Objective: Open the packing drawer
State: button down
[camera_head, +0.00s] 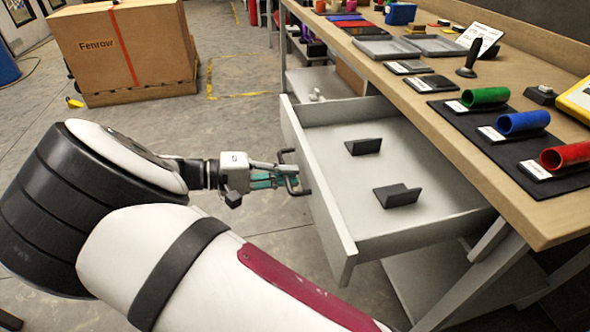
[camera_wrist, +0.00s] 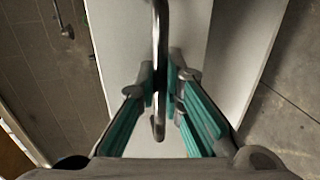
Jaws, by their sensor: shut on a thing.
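The packing drawer (camera_head: 345,222) is a grey drawer under the wooden workbench, pulled well out to the left in the head view. Its inside shows, with two dark angled brackets (camera_head: 397,195) on its floor. A dark bar handle (camera_head: 290,172) is on its front panel. My gripper (camera_head: 281,178) is at the handle, with its teal-padded fingers closed around the bar. In the wrist view the handle bar (camera_wrist: 159,60) runs between the fingers, in front of the pale drawer front (camera_wrist: 215,45).
The workbench (camera_head: 455,128) carries green, blue and red tubes, grey trays and a dark upright tool. A large cardboard box (camera_head: 125,45) on a pallet stands at the back left. The concrete floor between box and drawer is mostly clear.

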jog(key=c, duration=1.7)
grip_release()
jog(key=shift+a, duration=0.1)
jog(key=v, duration=1.2)
